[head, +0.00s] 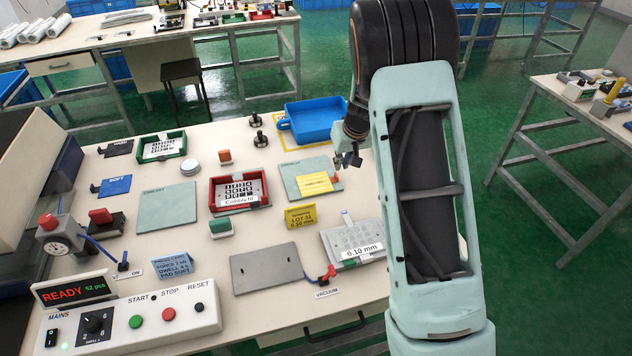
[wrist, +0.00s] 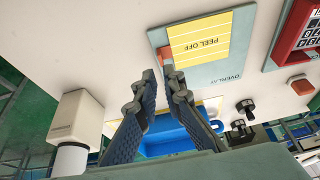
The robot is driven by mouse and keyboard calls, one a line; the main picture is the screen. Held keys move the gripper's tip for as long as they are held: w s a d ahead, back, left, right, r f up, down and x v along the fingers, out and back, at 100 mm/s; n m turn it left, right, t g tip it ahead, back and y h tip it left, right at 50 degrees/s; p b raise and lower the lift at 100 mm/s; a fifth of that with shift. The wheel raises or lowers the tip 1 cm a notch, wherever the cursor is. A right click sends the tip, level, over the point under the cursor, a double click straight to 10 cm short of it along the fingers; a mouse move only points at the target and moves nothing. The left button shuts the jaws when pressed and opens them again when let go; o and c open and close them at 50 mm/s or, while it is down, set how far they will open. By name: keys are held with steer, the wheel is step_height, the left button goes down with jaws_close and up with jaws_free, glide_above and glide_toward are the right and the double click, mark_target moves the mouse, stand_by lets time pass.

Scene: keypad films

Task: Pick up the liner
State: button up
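The liner (head: 314,183) is a yellow film marked PEEL OFF in the wrist view (wrist: 202,42). It lies flat on a grey-green overlay sheet (head: 293,169), which also shows in the wrist view (wrist: 217,72). A small orange-red tab (wrist: 166,55) sits at the liner's edge. My gripper (head: 347,163) hangs at the sheet's far right corner in the head view. In the wrist view my gripper (wrist: 160,80) has its two fingers apart, with nothing between them. The fingertips are close to the tab's end of the liner; contact cannot be told.
A blue tray (head: 312,133) stands just behind the sheet. A red keypad frame (head: 213,198) lies to the left, and a yellow lot sign (head: 300,222) stands in front. Black knobs (head: 259,139) stand near the tray. A white box (wrist: 78,117) shows beside the fingers in the wrist view.

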mark_target(337, 176)
steer(key=shift+p+x, duration=0.55)
steer(key=shift+x, duration=3.1)
steer(key=shift+a, duration=0.1)
jaws_close()
steer(key=shift+r, duration=0.2)
